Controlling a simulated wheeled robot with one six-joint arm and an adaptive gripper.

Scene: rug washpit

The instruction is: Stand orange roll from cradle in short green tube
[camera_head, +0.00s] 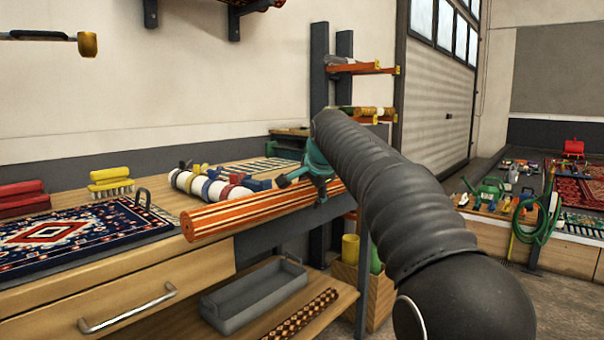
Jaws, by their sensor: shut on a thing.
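My gripper (316,178), teal and dark, is shut on a long orange roll (245,213) with cream and dark stripes. The roll lies level, tilted slightly up to the right in the picture, across the front edge of the workbench; I cannot tell whether it touches the bench. Its near end points left. A green tube (376,262) shows partly behind my arm, standing in a wooden box (344,285) on the floor beside a yellow tube (350,248). My arm hides part of the green tube. I cannot make out a cradle for sure.
The workbench (180,262) holds a patterned rug (75,232), brushes (110,182) and a strapped white roll (205,187). Its lower shelf holds a grey tray (255,293) and a patterned roll (305,318). A post rack (345,90) stands behind my arm.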

